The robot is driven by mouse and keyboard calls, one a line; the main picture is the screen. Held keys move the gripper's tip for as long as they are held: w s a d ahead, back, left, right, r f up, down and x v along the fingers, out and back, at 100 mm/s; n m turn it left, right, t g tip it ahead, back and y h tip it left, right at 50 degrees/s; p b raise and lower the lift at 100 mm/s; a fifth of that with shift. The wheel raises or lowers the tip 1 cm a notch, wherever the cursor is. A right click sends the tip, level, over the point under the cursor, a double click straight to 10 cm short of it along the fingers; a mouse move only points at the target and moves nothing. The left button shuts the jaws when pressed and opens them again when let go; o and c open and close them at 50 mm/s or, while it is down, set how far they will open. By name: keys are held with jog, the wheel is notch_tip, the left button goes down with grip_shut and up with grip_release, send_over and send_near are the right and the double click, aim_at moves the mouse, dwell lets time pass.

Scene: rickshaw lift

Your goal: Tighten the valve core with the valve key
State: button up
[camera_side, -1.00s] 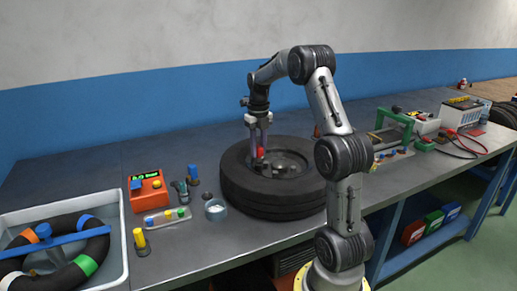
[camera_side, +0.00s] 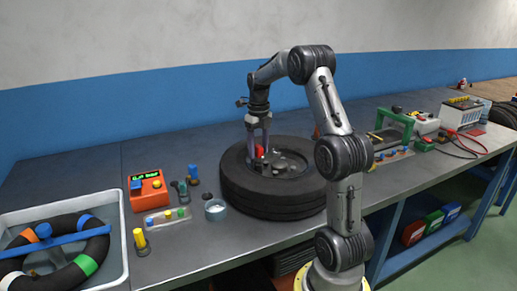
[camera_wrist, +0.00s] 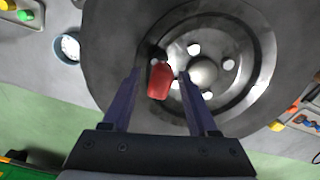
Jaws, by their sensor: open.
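A black tyre on a grey wheel (camera_side: 270,195) lies flat on the bench. A red-handled tool (camera_side: 259,151), which looks like the valve key, stands at the wheel's hub area. In the wrist view the red handle (camera_wrist: 160,80) lies between my fingers, nearer the left one, beside the round hub (camera_wrist: 203,72). My gripper (camera_side: 258,150) points down over the wheel with its fingers apart on either side of the red handle. In the wrist view my gripper (camera_wrist: 162,85) shows clear gaps to the handle. The valve core is hidden.
To the left stand an orange gauge box (camera_side: 148,190), a small tray of coloured caps (camera_side: 167,220), a metal cup (camera_side: 215,210) and a white basin (camera_side: 118,245) with a tube. A green frame (camera_side: 398,124) and a battery-like unit (camera_side: 463,112) stand to the right.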

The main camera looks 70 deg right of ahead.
jog(key=n, duration=1)
jog(key=shift+c, duration=0.2)
jog(key=c, duration=0.7)
jog(key=m, duration=0.5)
jog(key=shift+c, duration=0.2)
jog(key=m, duration=0.7)
